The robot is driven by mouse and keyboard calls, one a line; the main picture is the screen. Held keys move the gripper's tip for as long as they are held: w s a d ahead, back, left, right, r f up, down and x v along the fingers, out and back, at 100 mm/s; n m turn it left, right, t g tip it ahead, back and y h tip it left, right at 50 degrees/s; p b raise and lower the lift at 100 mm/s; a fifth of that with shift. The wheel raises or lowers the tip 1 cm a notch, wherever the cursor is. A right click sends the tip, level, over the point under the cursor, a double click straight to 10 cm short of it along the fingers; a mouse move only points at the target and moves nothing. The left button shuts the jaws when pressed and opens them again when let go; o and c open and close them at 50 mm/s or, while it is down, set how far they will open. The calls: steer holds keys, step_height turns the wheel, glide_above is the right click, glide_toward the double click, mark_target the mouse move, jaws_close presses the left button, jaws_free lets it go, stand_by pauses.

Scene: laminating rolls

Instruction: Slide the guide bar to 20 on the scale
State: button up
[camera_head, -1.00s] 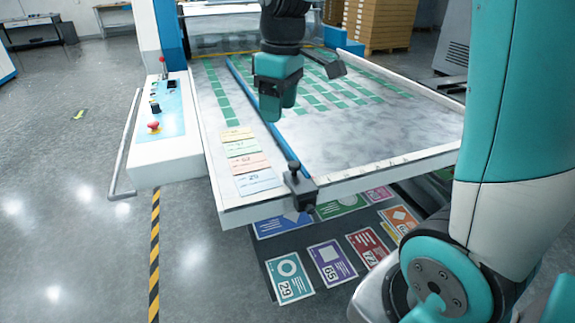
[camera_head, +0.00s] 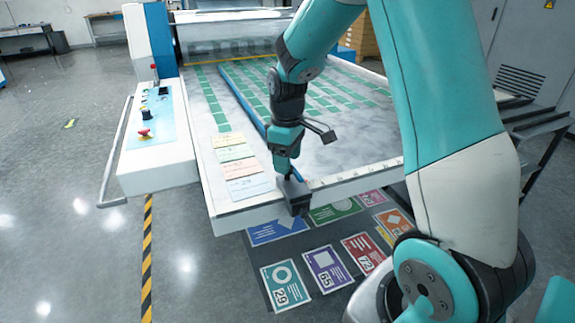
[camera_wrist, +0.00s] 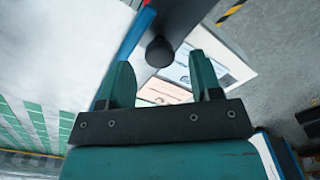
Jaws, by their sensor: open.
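The guide bar (camera_head: 236,90) is a long blue bar lying along the machine's table. A black clamp block (camera_head: 298,203) sits at its near end, on the table's front edge. Scale marks (camera_head: 345,178) run along that edge to the right of the block; the numbers are too small to read. My gripper (camera_head: 284,168) is low, just above the block and partly hiding it. In the wrist view, the open fingers (camera_wrist: 162,68) point at a round black knob (camera_wrist: 160,51), which appears in the gap between their tips. I cannot tell whether they touch it.
Several coloured paper slips (camera_head: 245,187) lie on the table left of the bar. Green sheets (camera_head: 335,105) lie farther back. A control panel (camera_head: 152,125) stands at the left. Printed cards (camera_head: 325,268) lie below the front edge. The table right of the block is clear.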

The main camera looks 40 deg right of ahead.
steer(key=shift+f, duration=1.1)
jaws_close()
